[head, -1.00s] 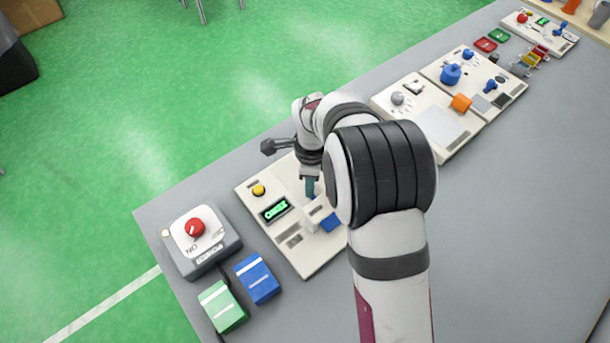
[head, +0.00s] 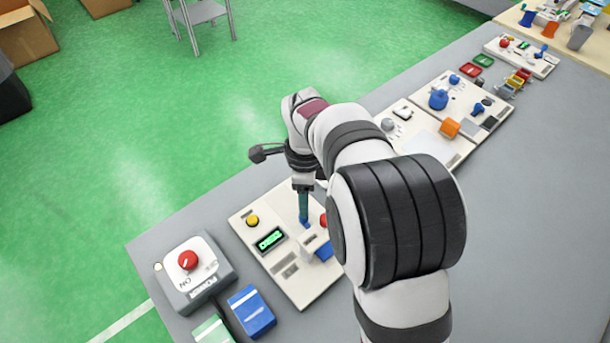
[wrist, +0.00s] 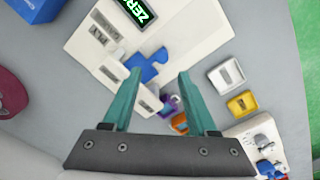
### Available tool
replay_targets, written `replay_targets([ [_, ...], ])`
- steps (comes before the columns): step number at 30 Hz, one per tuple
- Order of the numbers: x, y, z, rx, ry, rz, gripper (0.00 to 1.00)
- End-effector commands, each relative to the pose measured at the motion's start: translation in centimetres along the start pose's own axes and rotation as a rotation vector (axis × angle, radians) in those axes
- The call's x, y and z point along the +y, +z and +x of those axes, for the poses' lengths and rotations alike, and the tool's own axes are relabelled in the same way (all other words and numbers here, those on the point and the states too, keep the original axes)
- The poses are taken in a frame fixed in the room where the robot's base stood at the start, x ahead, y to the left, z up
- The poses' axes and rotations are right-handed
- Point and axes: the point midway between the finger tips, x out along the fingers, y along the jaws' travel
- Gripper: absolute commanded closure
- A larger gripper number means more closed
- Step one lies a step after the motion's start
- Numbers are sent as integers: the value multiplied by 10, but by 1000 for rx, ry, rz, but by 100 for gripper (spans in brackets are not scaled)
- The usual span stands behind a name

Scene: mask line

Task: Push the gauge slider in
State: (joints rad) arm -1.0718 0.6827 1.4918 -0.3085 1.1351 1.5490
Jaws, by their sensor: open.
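The cream gauge panel (head: 308,284) lies on the bench with a lit green display (head: 270,239); it also shows in the wrist view (wrist: 88,44), where the display (wrist: 138,12) reads "ZER", cut off by the frame edge. A blue piece (wrist: 147,66), apparently the gauge slider, sits on the panel. My gripper (wrist: 160,74) is open with its teal fingers apart, and the blue piece appears around and between the tips. In the head view my gripper (head: 303,220) points down over the panel. I cannot tell whether a finger touches the blue piece.
A box with a red knob (head: 187,260), a blue block (head: 252,311) and a green block (head: 212,332) are left of the panel. The front bench top (head: 530,200) is clear.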

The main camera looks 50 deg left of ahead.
Motion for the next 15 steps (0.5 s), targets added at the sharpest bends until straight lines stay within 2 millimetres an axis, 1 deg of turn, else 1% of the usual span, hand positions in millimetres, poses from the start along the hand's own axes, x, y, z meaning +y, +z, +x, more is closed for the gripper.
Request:
replay_targets([
  [1,-1,0,-16,-1,-6,1,42],
  [3,-1,0,-37,-1,-5,1,42],
  [6,0,0,-61,-1,-3,1,42],
  [10,0,0,-80,0,-1,0,42],
  [12,0,0,-85,1,1,1,42],
  [15,0,0,-87,1,1,0,42],
])
